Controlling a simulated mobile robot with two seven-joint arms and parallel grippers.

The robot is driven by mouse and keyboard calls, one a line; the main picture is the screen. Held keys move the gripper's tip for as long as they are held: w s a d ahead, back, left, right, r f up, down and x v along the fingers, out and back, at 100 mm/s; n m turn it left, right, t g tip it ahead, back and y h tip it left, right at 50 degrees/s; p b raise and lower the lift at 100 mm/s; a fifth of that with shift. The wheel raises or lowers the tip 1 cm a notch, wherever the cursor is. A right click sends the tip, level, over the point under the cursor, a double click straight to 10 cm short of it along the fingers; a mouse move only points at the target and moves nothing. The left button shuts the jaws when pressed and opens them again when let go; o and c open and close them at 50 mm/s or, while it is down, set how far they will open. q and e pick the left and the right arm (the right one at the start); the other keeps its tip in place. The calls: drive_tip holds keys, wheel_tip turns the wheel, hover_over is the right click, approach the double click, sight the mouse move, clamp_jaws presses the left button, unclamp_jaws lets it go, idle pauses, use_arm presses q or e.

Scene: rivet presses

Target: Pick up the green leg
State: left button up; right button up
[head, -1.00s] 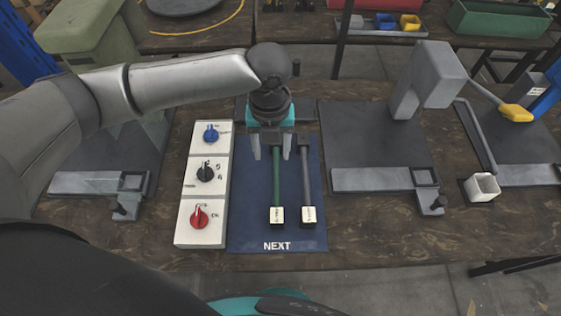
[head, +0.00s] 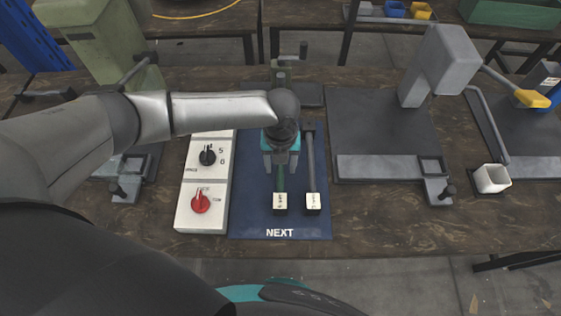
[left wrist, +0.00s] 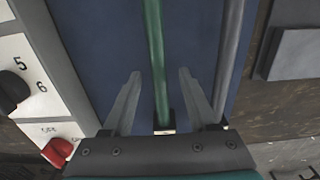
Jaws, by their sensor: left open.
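The green leg (left wrist: 155,50) lies on the blue mat marked NEXT (head: 295,225). Its white labelled end block (head: 280,203) faces the front of the mat. A grey leg (head: 309,155) lies parallel on its right. My left gripper (head: 280,170) is above the green leg and hides much of it in the head view. In the left wrist view the two fingers (left wrist: 156,88) are open, one on each side of the green rod, with a gap to it on both sides. My right gripper is not in view.
A white control panel with a black knob (head: 207,155) and red knob (head: 200,201) stands left of the mat. A green press (head: 90,40) stands at the back left.

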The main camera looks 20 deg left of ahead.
use_arm(q)
drive_tip(key=shift+f, duration=0.5)
clamp_jaws()
idle(0.3)
